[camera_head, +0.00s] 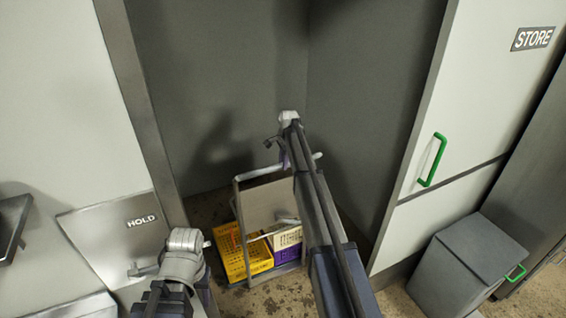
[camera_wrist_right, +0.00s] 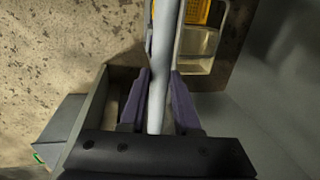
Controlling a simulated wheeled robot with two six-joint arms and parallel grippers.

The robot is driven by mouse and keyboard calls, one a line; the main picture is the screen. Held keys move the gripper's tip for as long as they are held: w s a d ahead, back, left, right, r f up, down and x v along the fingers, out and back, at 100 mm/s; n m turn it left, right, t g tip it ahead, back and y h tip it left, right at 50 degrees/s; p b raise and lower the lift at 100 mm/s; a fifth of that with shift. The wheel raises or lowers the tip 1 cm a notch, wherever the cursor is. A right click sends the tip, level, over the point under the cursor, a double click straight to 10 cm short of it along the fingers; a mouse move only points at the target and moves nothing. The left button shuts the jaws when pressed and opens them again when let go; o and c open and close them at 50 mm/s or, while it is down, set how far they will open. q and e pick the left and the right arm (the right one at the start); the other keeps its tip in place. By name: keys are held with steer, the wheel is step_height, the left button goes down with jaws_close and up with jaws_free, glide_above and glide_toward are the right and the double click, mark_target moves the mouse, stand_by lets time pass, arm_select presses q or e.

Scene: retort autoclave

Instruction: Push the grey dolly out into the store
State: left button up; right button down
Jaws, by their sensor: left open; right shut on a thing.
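The grey dolly (camera_head: 237,212) stands on the floor inside the doorway, with a light tubular frame, and yellow and purple boxes (camera_head: 240,254) low on it. My right arm reaches across it, hiding its right part. My right gripper (camera_head: 285,157) is at the top of the frame. In the right wrist view its purple fingers (camera_wrist_right: 158,105) are shut on the dolly's pale handle bar (camera_wrist_right: 164,60). My left gripper (camera_head: 190,241) is open and empty, apart from the dolly at its lower left; its fingertips are hard to make out.
A metal door post (camera_head: 138,98) and a panel marked HOLD (camera_head: 108,238) stand at left. The STORE door or panel (camera_head: 480,70), with a green handle (camera_head: 433,160), is at right. A grey bin (camera_head: 465,270) stands on the floor below it. Grey walls enclose the dolly behind.

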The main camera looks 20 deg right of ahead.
steer(key=shift+w, duration=0.3)
steer(key=c, duration=0.6)
jaws_free()
steer(key=shift+c, duration=0.2)
steer(key=shift+s, duration=0.1)
steer(key=shift+r, duration=0.1)
step_height(320, 180, up, 7)
steer(key=s+p, duration=0.1)
steer(key=p, duration=0.6)
steer(key=shift+s+r+p, duration=0.2)
steer(key=shift+p, duration=0.15)
